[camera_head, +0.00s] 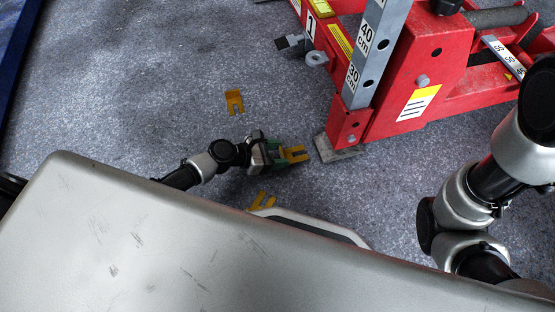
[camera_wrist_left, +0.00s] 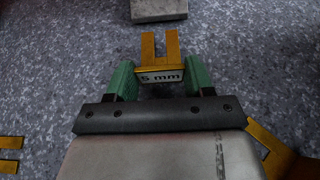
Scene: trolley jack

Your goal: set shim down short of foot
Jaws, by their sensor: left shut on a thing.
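A yellow forked shim (camera_head: 295,154) marked "5 mm" is held between the green fingertips of my left gripper (camera_head: 279,153), just left of the jack's foot. In the left wrist view the shim (camera_wrist_left: 160,64) sits between the two green pads, its two prongs pointing at the grey foot (camera_wrist_left: 159,9). A gap of floor shows between prongs and foot. In the head view the grey foot (camera_head: 336,149) is under the red leg. I cannot tell whether the shim touches the floor. My right gripper is not in view.
Another yellow shim (camera_head: 234,102) lies on the carpet further back. One more (camera_head: 261,201) shows partly behind my body. The red jack (camera_head: 405,90) with its scaled post (camera_head: 366,47) fills the upper right. Open carpet lies to the left.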

